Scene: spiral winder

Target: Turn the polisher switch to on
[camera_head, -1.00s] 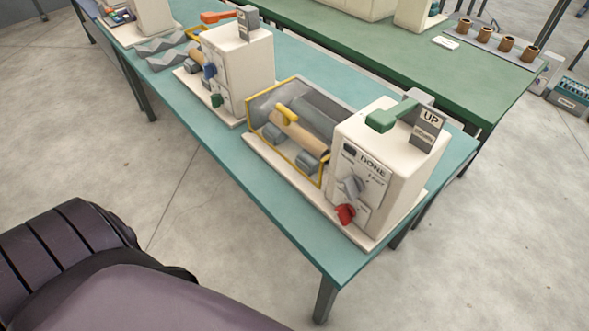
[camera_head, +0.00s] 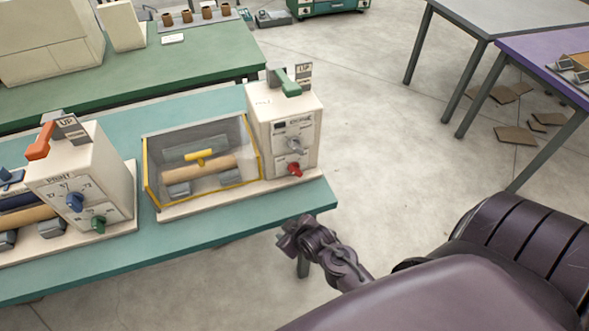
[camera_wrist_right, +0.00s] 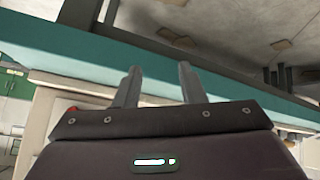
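The machine at the right end of the teal table (camera_head: 240,207) has a white control box (camera_head: 262,128). Its front carries a grey knob (camera_head: 296,144) above a red switch knob (camera_head: 295,169). A green lever (camera_head: 288,84) tops it. I cannot read a polisher name on it. My right gripper (camera_head: 285,238) is in front of and below the red knob, apart from it. The right wrist view shows its two fingers (camera_wrist_right: 158,72) spread and empty, with a bit of red (camera_wrist_right: 73,109) at left. My left gripper is out of view.
A yellow-framed clear guard (camera_head: 200,165) covers a brown tube beside the box. A second machine (camera_head: 85,175) with blue and green knobs stands at left. A green table (camera_head: 180,65) is behind.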

